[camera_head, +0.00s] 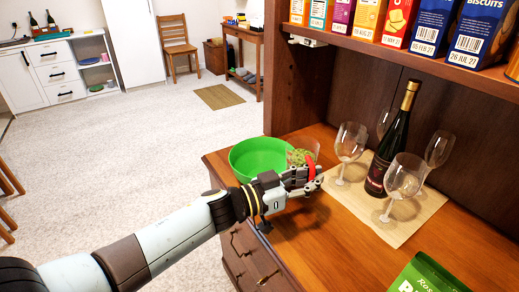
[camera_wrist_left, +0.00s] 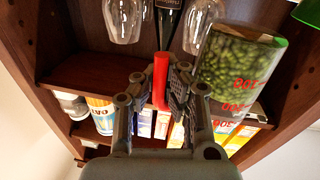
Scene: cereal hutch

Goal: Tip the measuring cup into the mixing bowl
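The measuring cup (camera_wrist_left: 238,75) is clear with red markings and a red handle (camera_wrist_left: 160,82), and holds many green pea-like pieces. My left gripper (camera_head: 308,178) is shut on the red handle, with a finger on each side of it in the left wrist view. In the head view the cup (camera_head: 298,156) is partly hidden behind the gripper and looks about upright. It is held just right of the green mixing bowl (camera_head: 258,160), which stands on the wooden counter's left end. The bowl's inside shows only in part. My right gripper is not in view.
A dark wine bottle (camera_head: 390,145) and several wine glasses (camera_head: 349,145) stand on a beige mat (camera_head: 413,228) right of the gripper. A green bag (camera_head: 427,275) is at the front right. Boxes (camera_head: 435,25) line the shelf above. The counter's front middle is clear.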

